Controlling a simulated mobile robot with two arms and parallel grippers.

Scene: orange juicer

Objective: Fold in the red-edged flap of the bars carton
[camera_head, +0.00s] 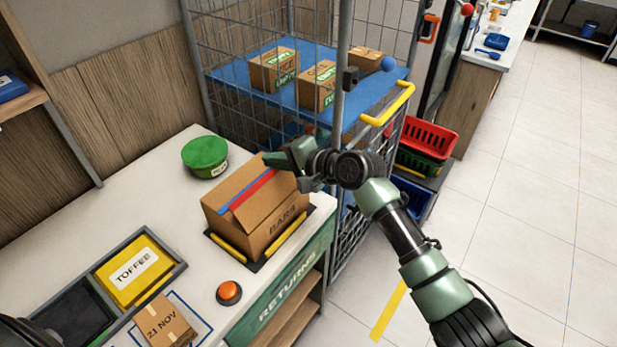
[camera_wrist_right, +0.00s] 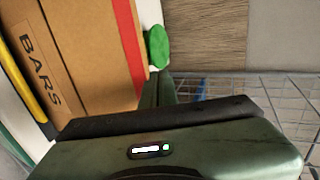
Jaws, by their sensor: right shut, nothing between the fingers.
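The bars carton (camera_head: 272,230) stands on a dark mat with yellow bars on the white counter. Its top shows a red stripe (camera_head: 248,190) and, to the left of it, a blue stripe (camera_head: 232,196). In the right wrist view the carton (camera_wrist_right: 75,60) fills the upper left, with the red stripe (camera_wrist_right: 127,45) along the edge of the red-edged flap (camera_wrist_right: 95,45). I cannot tell whether that flap lies fully flat. My right gripper (camera_head: 272,158) is shut and empty at the carton's far right top corner; contact is unclear. My left gripper is not seen.
A green round tub (camera_head: 205,155) stands behind the carton. A wire cage trolley (camera_head: 215,60) with boxes on a blue shelf rises close behind my right gripper.

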